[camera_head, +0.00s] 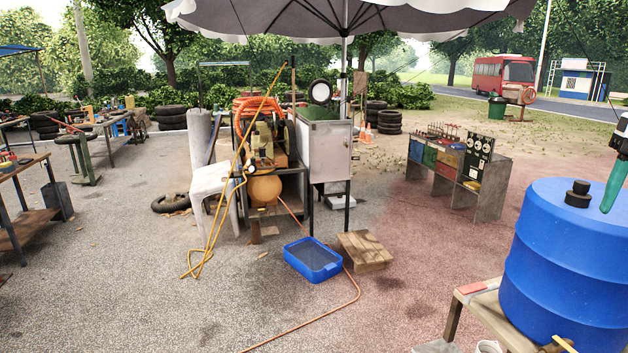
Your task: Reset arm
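The compressor cart (262,190) stands left of the middle, with a coiled orange hose on top and a round orange-brown tank low down. A yellow hose hangs from it to the ground. A thin orange hose runs from the cart along the ground towards the front.
A blue basin (313,261) and a wooden step (364,250) are on the ground ahead. A large blue barrel (563,262) stands on a wooden bench at the right. A tool shelf (455,172) is behind it. Workbenches (22,205) line the left. The front ground is mostly clear.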

